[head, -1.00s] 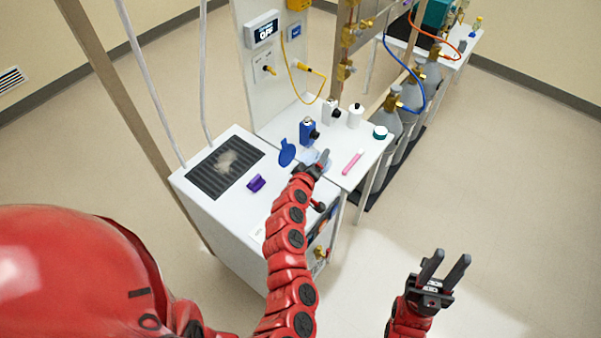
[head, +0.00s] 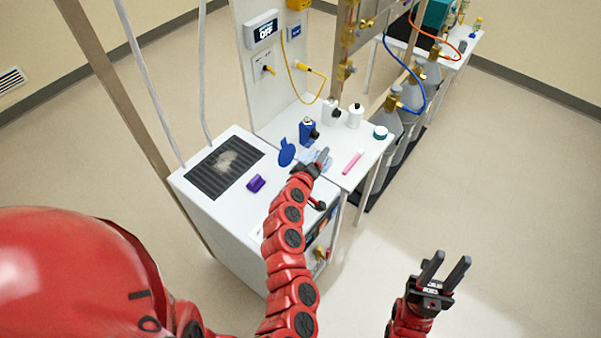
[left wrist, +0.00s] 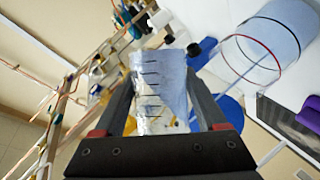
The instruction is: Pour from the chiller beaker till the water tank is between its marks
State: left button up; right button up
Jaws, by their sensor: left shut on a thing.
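My left gripper (head: 319,160) is shut on the clear chiller beaker (left wrist: 158,88), which has dark graduation lines and bluish liquid along one side. In the head view the beaker is a small pale patch, mostly hidden by the gripper. The clear cylindrical water tank (left wrist: 251,62) shows beyond the beaker in the left wrist view, with a red ring and a dark blue ring. Pale blue water fills its far part, up to about the dark ring. I cannot tell the exact level or the beaker's tilt. My right gripper (head: 446,272) is open and empty, away over the floor.
A blue round lid (head: 287,152) stands beside the left gripper. A dark grille (head: 213,183) and a purple item (head: 256,184) are on the white cabinet top.

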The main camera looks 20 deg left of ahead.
dwell(0.4)
pick_arm(q)
jog(key=shift+a+f+n+t+h+b, duration=0.1)
jog(key=shift+f+n+t+h+b, duration=0.2)
jog(key=shift+n+b, duration=0.65)
jog(key=shift+f+n+t+h+b, duration=0.2)
jog(key=shift+f+n+h+b, duration=0.2)
jog(key=shift+b, duration=1.1)
dwell(3.2)
jog(key=shift+r+n+h+b, duration=0.3)
jog(key=shift+r+n+b, duration=0.05)
jog(key=shift+b, duration=0.2)
dwell(1.2)
